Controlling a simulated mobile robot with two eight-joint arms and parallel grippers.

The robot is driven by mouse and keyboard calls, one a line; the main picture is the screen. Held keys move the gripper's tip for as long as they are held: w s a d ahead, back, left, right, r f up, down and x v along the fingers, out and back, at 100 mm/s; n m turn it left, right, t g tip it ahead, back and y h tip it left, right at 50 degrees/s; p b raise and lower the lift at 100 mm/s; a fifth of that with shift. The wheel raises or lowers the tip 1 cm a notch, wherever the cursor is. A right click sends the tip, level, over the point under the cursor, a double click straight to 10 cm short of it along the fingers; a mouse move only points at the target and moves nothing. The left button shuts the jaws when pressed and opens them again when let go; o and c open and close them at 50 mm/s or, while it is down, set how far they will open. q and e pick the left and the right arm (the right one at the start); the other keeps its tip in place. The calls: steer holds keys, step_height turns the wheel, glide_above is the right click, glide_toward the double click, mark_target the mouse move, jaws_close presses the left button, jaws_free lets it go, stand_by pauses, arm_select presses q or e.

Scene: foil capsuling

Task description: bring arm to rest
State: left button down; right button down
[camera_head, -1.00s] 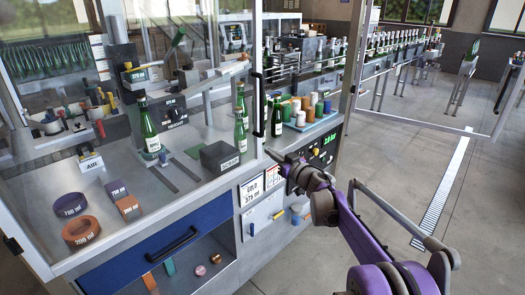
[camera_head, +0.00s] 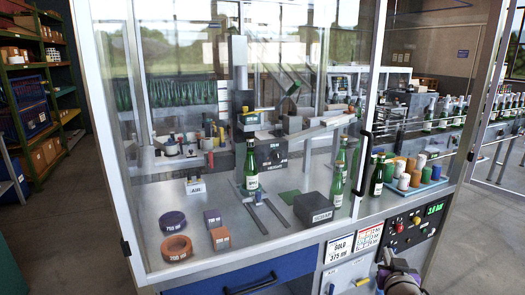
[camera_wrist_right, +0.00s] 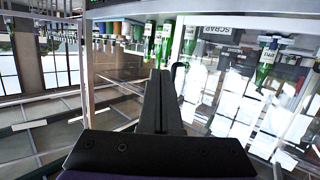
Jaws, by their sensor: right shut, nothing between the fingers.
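My right gripper (camera_head: 387,262) shows at the bottom edge of the head view, in front of the machine's control panel. Only a short piece of my purple and grey arm is visible behind it. In the right wrist view its fingers (camera_wrist_right: 161,80) are together with nothing between them, and that picture is upside down. My left gripper is in neither view.
A glass-walled machine with a steel worktop (camera_head: 180,215) fills the middle. Green bottles (camera_head: 251,168), a dark scrap box (camera_head: 313,209) and foil rolls (camera_head: 176,248) stand inside. A door handle (camera_head: 364,165) is near the gripper. Shelves (camera_head: 35,110) stand left; floor shows around.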

steer(key=s+a+f+n+g+y, duration=0.1)
steer(key=s+a+f+g, duration=0.2)
steer(key=s+f, duration=0.3)
steer(key=s+a+f+n+g+y+p, duration=0.1)
steer(key=s+a+f, duration=0.5)
steer(key=s, duration=0.6)
steer(key=s+a+f+n+g+y, duration=0.1)
steer(key=s+a+f+g+y, duration=0.1)
steer(key=s+a+f+g, duration=0.3)
steer(key=s+f, duration=0.1)
steer(key=s, duration=0.3)
steer(key=shift+a+f+y, duration=0.15)
steer(key=shift+a+y, duration=0.05)
steer(key=shift+y, duration=0.1)
steer(key=shift+d, duration=0.1)
